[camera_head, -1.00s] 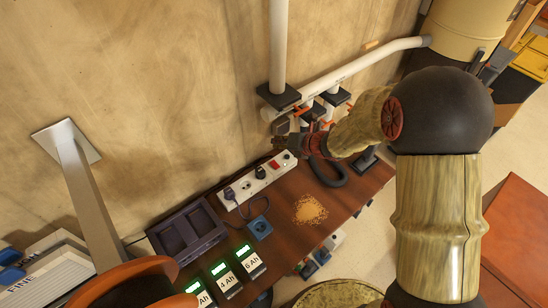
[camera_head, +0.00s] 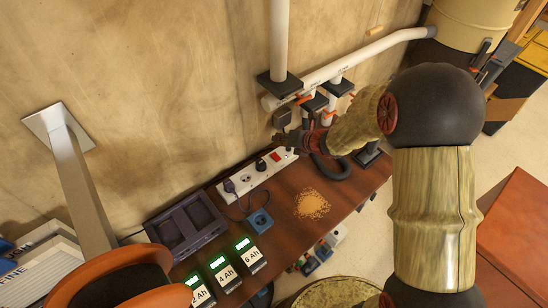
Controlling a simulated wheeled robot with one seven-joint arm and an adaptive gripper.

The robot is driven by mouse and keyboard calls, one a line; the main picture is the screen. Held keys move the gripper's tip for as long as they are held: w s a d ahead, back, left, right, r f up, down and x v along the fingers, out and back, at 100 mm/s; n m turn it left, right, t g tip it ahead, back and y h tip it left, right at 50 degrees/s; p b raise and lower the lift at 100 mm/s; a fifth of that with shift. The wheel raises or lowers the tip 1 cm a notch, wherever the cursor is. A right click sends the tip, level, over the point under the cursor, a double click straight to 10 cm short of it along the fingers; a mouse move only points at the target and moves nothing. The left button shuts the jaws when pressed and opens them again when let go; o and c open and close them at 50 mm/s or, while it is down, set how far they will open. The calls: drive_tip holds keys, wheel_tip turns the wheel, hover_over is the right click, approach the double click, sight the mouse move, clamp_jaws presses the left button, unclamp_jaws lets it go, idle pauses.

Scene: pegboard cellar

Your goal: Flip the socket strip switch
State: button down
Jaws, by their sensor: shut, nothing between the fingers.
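The socket strip (camera_head: 245,180) is white and lies along the back of the brown table, against the wall. Its red switch (camera_head: 276,156) is near the strip's right end, and a small greenish light shows beside it. Black plugs sit in some sockets toward the left and middle. My gripper (camera_head: 284,142) is dark, small in the picture and shut with nothing in it. It appears just above and right of the switch, close to the strip's right end. I cannot tell whether it touches the strip, nor which way the switch is tipped.
White pipes with black clamps (camera_head: 278,84) run on the wall behind my gripper. A dark hose (camera_head: 332,172) lies right of the strip. A pile of crumbs (camera_head: 312,204), a blue socket box (camera_head: 260,221) and several chargers with green displays (camera_head: 245,245) are on the table.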

sight(277, 154)
drive_tip(key=shift+w+a+f+b, duration=0.1)
drive_tip(key=shift+f+b, duration=0.7)
drive_tip(key=shift+f, duration=0.4)
drive_tip(key=shift+w+a+f+b, duration=0.1)
drive_tip(key=shift+f+b, duration=0.65)
drive_tip(key=shift+f, duration=0.4)
drive_tip(key=shift+f+b, duration=0.35)
drive_tip(key=shift+w+f, duration=0.1)
drive_tip(key=shift+f, duration=0.2)
drive_tip(key=shift+r, duration=0.1)
idle(0.3)
drive_tip(key=shift+r+p, duration=0.4)
drive_tip(key=shift+r, duration=0.3)
drive_tip(key=r+p, duration=0.4)
drive_tip(key=r, duration=0.1)
drive_tip(key=shift+s+d, duration=0.25)
drive_tip(key=shift+s, duration=0.1)
